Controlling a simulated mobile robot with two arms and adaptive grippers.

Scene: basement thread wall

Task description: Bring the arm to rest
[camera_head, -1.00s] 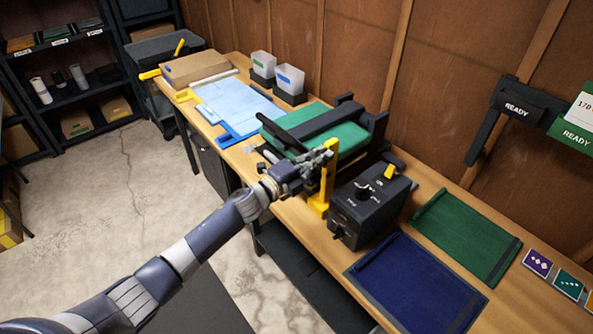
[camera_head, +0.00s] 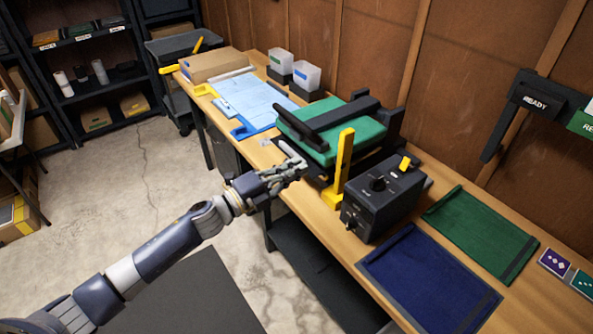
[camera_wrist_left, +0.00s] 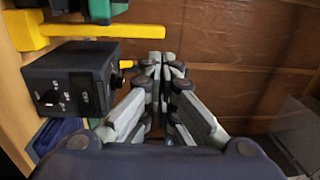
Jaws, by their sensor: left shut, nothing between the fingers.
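My left gripper (camera_head: 290,172) is shut and empty in the head view. It is in the air by the bench's front edge, to the left of the yellow upright bracket (camera_head: 343,165) and apart from it. In the left wrist view its fingers (camera_wrist_left: 160,62) meet at the tips with nothing between them. My left arm reaches in from the lower left of the head view. My right gripper is not in view.
The wooden bench (camera_head: 313,205) carries a press with a green pad (camera_head: 350,135), a black control box (camera_head: 383,200), a blue mat (camera_head: 430,280) and a green mat (camera_head: 480,232). Shelves (camera_head: 85,75) stand at the back left. The concrete floor (camera_head: 140,175) left of the bench is open.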

